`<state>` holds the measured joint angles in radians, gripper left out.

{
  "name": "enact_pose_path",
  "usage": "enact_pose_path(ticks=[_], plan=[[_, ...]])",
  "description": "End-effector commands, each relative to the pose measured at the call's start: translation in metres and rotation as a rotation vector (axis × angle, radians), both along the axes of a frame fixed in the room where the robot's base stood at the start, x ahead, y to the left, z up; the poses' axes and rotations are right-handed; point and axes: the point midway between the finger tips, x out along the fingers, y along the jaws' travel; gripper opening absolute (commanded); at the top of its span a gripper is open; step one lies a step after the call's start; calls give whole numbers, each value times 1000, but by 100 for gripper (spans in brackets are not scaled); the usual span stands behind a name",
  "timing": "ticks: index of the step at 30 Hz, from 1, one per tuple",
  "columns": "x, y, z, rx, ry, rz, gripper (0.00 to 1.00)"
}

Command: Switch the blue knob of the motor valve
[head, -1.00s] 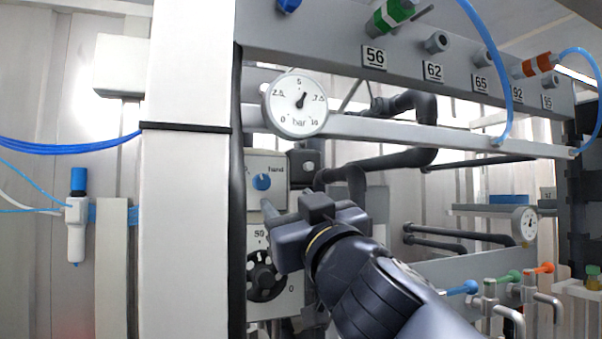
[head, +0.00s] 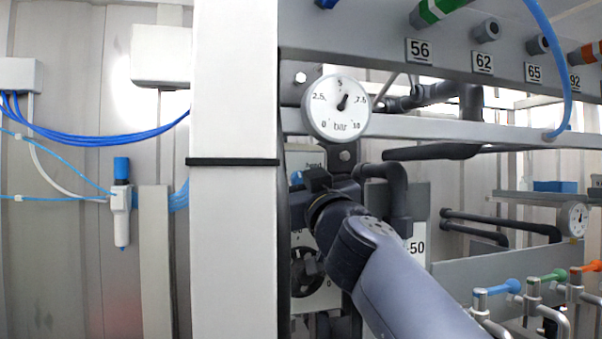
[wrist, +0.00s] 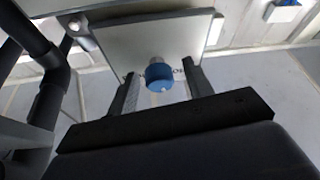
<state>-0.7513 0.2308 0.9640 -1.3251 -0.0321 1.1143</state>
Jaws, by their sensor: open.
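The blue knob (wrist: 158,77) sits on the motor valve's light grey panel (wrist: 150,38). In the wrist view it lies between the two fingers of my open gripper (wrist: 160,70), with a gap on each side. I cannot tell how deep the fingers reach around it. In the head view only a small blue part of the knob (head: 296,178) shows left of my gripper (head: 300,188), and most of the panel (head: 302,157) is hidden by my gripper and the white post. A black dial (head: 305,270) is on the lower panel.
A wide white post (head: 234,230) stands just left of the valve. A round pressure gauge (head: 337,108) hangs above my gripper. Dark pipes (head: 395,195) run close on the right. Blue, green and orange handles (head: 512,285) are at lower right.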

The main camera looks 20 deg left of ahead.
Motion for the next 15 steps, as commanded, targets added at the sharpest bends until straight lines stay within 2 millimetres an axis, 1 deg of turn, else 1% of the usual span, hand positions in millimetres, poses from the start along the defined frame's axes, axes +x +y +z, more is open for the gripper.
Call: enact_pose_path(ticks=[8, 11, 15], plan=[[1, 1, 0, 0, 0, 0, 49], [1, 1, 0, 0, 0, 0, 42], [1, 1, 0, 0, 0, 0, 31]])
